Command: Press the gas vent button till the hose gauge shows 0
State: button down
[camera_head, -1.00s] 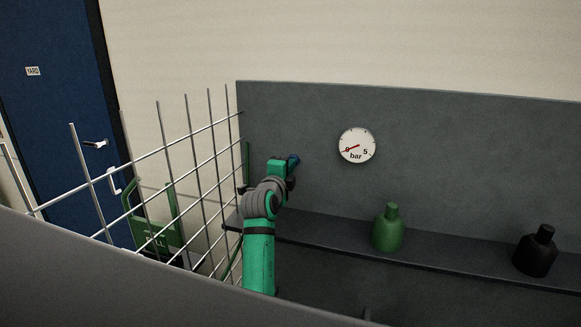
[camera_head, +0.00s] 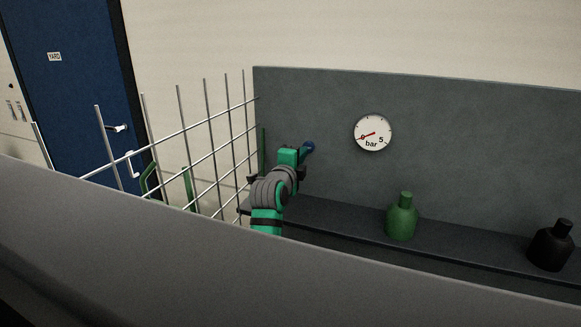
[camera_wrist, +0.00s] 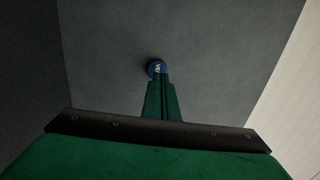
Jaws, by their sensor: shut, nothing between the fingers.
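The blue vent button (camera_head: 309,147) stands out from the grey panel, left of the gauge. In the wrist view the button (camera_wrist: 154,66) is round with white lettering, partly covered by my fingertips. My gripper (camera_head: 299,157) is right by the button, its green fingers (camera_wrist: 161,78) together with nothing between them. I cannot tell whether the tips touch the button. The round white hose gauge (camera_head: 373,133), marked 0, 5 and bar, hangs on the panel. Its red needle points left and slightly down, at the 0 mark.
A green bottle (camera_head: 402,217) and a black bottle (camera_head: 552,246) stand on the dark shelf (camera_head: 335,215) below the gauge. A wire mesh fence (camera_head: 206,128) stands left of my arm. A blue door (camera_head: 70,90) marked YARD is behind it.

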jog(key=v, duration=0.9)
jog(key=shift+s, duration=0.25)
jog(key=shift+a, duration=0.15)
